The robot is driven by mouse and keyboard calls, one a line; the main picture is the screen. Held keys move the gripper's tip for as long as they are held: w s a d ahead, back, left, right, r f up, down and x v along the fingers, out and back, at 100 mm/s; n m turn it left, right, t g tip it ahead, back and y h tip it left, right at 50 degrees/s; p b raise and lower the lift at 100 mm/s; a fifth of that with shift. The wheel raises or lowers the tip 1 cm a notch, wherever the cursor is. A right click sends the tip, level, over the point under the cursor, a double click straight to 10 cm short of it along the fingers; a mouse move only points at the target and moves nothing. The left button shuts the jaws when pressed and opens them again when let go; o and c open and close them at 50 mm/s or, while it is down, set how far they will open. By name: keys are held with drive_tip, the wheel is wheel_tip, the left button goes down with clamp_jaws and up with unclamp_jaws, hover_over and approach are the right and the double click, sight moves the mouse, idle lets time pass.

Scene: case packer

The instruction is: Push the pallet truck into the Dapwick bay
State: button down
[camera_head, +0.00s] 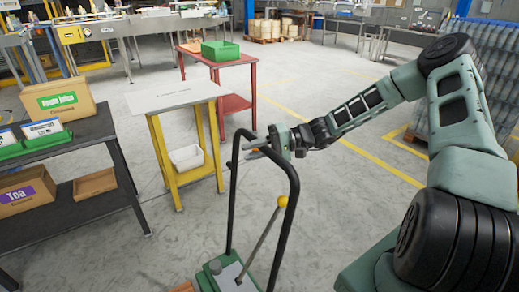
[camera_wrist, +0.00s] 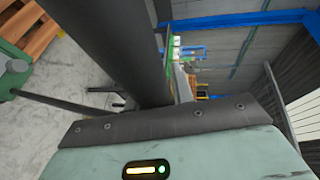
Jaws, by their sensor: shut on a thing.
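The pallet truck (camera_head: 217,277) stands at the bottom centre of the head view, with a green body, a tall black loop handle (camera_head: 231,200) and a lever with a yellow knob. My gripper (camera_head: 262,150) is at the upper part of the handle, shut on its black bar. In the wrist view, the thick dark bar (camera_wrist: 115,45) runs up against my gripper's dark finger plate. The truck's forks and most of its body are outside the head view. No sign reading Dapwick can be made out, so I cannot tell which bay it is.
A yellow table (camera_head: 152,101) with a white bin beneath stands left of the handle. A dark shelf (camera_head: 90,130) with cartons is further left. A red table (camera_head: 232,61) with a green crate stands behind. Yellow floor lines (camera_head: 375,161) cross clear floor at right, near stacked grey crates (camera_head: 495,70).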

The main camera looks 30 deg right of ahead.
drive_tip(key=shift+w+a+r, duration=0.1)
drive_tip(key=shift+a+r, duration=0.1)
drive_tip(key=shift+a, duration=0.3)
drive_tip(key=shift+a+r, duration=0.2)
drive_tip(key=shift+a, duration=0.25)
drive_tip(key=c, duration=1.2)
unclamp_jaws()
drive_tip(key=shift+f, duration=0.1)
drive_tip(key=shift+d+f, duration=0.1)
drive_tip(key=shift+d, duration=0.05)
drive_tip(key=b+v, duration=0.2)
drive_tip(key=v, duration=1.5)
drive_tip(key=shift+d, duration=0.1)
